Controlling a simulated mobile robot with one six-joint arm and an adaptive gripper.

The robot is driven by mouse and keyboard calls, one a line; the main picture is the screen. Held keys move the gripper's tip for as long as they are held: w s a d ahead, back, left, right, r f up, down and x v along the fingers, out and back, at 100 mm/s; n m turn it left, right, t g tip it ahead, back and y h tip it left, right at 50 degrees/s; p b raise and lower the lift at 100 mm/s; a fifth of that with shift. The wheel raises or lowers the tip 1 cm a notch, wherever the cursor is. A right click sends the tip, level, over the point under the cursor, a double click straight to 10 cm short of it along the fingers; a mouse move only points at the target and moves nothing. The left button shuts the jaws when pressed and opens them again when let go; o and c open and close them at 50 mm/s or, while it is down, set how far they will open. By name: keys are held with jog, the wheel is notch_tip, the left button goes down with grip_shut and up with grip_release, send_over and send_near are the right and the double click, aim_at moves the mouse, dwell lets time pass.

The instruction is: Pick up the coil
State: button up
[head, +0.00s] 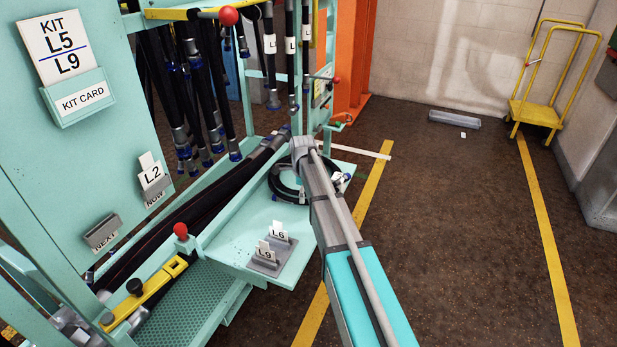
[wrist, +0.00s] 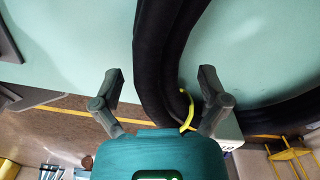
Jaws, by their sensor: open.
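The coil (head: 277,187), a ring of black hose, lies on the teal shelf (head: 235,235) in the head view, partly hidden by my arm. In the wrist view, thick black hose strands of the coil (wrist: 160,45) run side by side between the fingers of my gripper (wrist: 160,82). A yellow band (wrist: 187,110) shows at the strands near the right finger. The fingers are apart, one on each side of the strands, with a clear gap on the left. In the head view my gripper is hidden behind my arm.
Black hoses hang in the teal rack (head: 110,130) at the left. A red knob (head: 181,230) sticks up beside the shelf. The floor at the right is open, with a yellow cart (head: 540,112) far back.

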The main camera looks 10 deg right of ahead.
jog(key=shift+c, duration=0.2)
grip_shut()
jog(key=shift+r, duration=0.25)
dwell(0.3)
notch_tip(320, 180, up, 3)
jog(key=p, duration=0.3)
jog(key=shift+f, duration=0.1)
jog(key=s+r+p, duration=0.9)
jog(key=s+p, duration=0.1)
jog(key=s, duration=0.4)
jog(key=shift+a+r, duration=0.35)
